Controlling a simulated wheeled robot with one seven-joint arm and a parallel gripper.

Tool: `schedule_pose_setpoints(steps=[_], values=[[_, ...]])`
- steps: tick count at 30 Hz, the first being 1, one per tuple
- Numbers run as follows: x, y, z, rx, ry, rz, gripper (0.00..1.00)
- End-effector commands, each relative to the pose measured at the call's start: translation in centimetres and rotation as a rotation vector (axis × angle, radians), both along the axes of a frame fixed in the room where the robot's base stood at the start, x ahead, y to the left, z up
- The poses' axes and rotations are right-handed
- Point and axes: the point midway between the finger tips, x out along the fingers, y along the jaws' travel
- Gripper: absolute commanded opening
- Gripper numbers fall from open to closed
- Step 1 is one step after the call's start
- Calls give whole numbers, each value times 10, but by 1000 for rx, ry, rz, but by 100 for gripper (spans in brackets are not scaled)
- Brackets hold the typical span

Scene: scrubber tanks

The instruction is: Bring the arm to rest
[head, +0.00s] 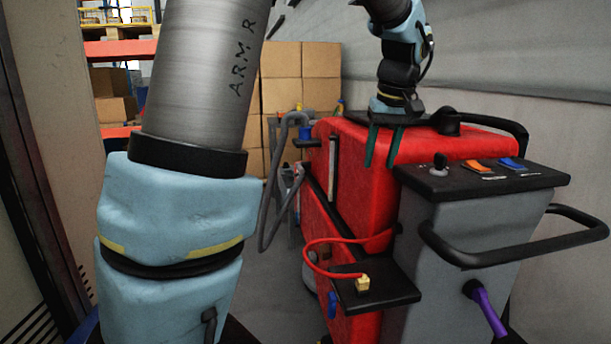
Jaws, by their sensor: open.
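My gripper (383,146) points down with its two dark green fingers apart, and nothing shows between them. It is in front of the upper part of the red scrubber tank (450,146), in the upper middle of the head view. I cannot tell whether the fingertips touch the tank. My wrist rises from the gripper out of the top of the picture. My large grey and light blue arm link fills the left foreground.
The scrubber has a grey rear body with a control panel (490,178) and a black handle bar (520,252). A yellow plug (362,284) on a red cable sits on a black side shelf (390,290). A grey hose (270,190) hangs left. Boxes (300,75) stand behind; a pale wall is right.

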Motion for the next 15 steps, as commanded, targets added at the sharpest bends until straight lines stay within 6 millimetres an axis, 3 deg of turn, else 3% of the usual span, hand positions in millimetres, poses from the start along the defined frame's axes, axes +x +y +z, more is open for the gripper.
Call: schedule_pose_setpoints(steps=[1,6,12,15], values=[[-1,34,-21,-1,28,-7,46],[-25,127,-84,-27,85,-72,46],[-77,204,-137,-51,105,-118,46],[-98,224,-152,-54,106,-132,46]])
